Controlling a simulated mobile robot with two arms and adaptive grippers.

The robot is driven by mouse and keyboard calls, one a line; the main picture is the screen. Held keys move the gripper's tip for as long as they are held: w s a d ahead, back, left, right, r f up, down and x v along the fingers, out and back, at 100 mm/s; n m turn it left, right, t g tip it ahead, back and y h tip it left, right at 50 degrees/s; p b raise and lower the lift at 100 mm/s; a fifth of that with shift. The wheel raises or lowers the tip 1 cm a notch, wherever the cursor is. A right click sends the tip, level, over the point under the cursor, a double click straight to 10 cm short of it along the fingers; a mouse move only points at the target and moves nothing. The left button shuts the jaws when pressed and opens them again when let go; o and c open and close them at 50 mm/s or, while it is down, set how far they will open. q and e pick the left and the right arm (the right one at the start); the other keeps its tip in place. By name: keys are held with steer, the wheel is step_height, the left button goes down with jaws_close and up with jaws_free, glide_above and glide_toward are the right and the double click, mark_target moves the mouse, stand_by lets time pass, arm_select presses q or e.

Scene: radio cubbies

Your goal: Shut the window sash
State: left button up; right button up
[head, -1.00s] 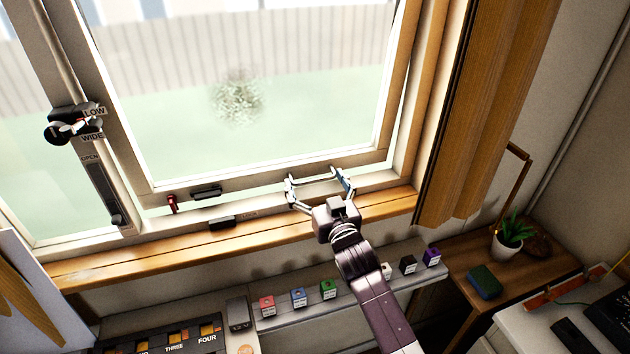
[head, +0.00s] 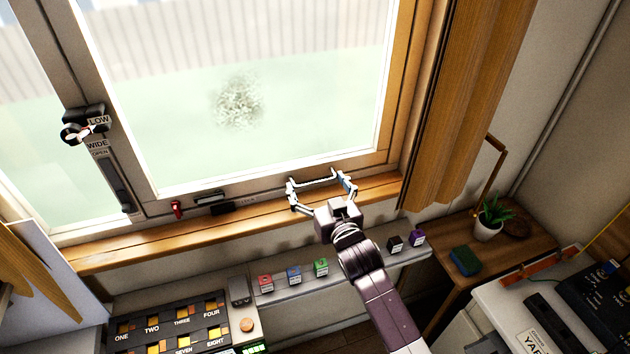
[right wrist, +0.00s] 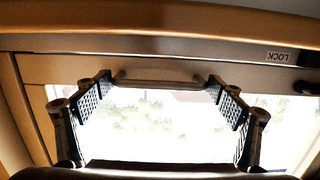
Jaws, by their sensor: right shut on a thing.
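The window sash (head: 262,186) is a pale frame around a large glass pane. Its lower rail lies close along the sill side of the window frame, with no clear gap showing. A pale bar handle (head: 318,179) sits on this rail; it also shows in the right wrist view (right wrist: 160,78). My right gripper (head: 319,184) has its fingers spread to the two ends of the handle and is shut on it lengthwise. A small black block (head: 222,208) lies below the rail, and the word LOCK shows inverted in the right wrist view. My left gripper is out of view.
A wooden sill (head: 160,243) runs below the window, with a shelf of small coloured boxes (head: 293,275) under it. A wooden curtain (head: 465,110) hangs at the right. A potted plant (head: 489,222) stands on a side table. A numbered panel (head: 165,318) is lower left.

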steer(key=o, duration=1.3)
steer(key=shift+s+f, duration=0.2)
steer(key=shift+f, duration=0.25)
steer(key=shift+o, duration=0.6)
steer(key=shift+s+d+r, duration=0.15)
steer(key=shift+s+r, duration=0.05)
steer(key=shift+s+d+r, duration=0.1)
steer(key=shift+s+r, duration=0.1)
steer(key=shift+r, duration=0.05)
steer(key=shift+s, duration=0.1)
steer(key=shift+s+f, duration=0.1)
steer(key=shift+s, duration=0.1)
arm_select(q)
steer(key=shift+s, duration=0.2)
arm_select(e)
steer(key=v, duration=1.1)
steer(key=shift+s+d+r, duration=0.15)
steer(key=shift+s+r, duration=0.1)
steer(key=shift+s, duration=0.05)
